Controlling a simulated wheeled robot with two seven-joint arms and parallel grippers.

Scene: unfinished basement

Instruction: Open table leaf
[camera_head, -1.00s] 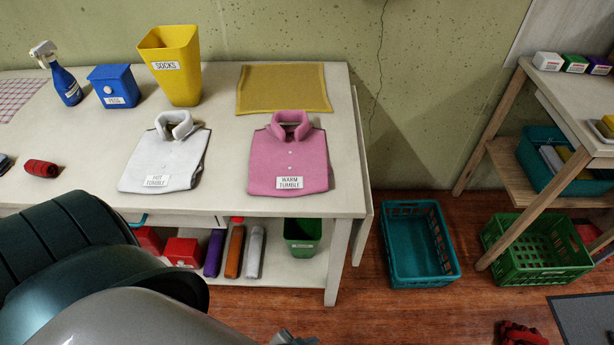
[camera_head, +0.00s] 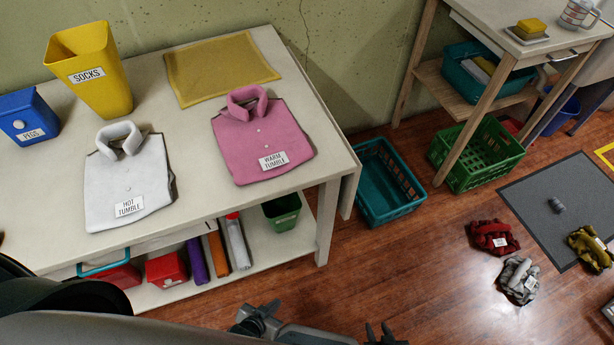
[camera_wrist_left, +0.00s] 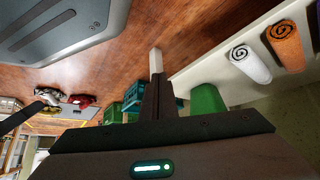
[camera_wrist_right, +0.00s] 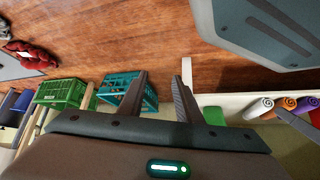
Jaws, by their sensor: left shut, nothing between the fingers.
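The table leaf (camera_head: 351,186) hangs folded down along the right end of the white table (camera_head: 318,138). Its face is seen nearly edge-on in the head view. My left gripper (camera_head: 262,312) is low in front of the table, left of the leaf and apart from it. In the left wrist view its fingers (camera_wrist_left: 160,88) are together with nothing between them. My right gripper (camera_head: 383,336) is at the bottom edge of the head view, below and right of the leaf. Its fingers (camera_wrist_right: 163,84) are apart and empty in the right wrist view.
A pink shirt (camera_head: 258,138) and white shirt (camera_head: 125,185) lie on the table. A teal crate (camera_head: 388,214) stands on the floor beside the leaf, with a green crate (camera_head: 465,182) farther right. Bare wooden floor (camera_head: 400,270) lies in front.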

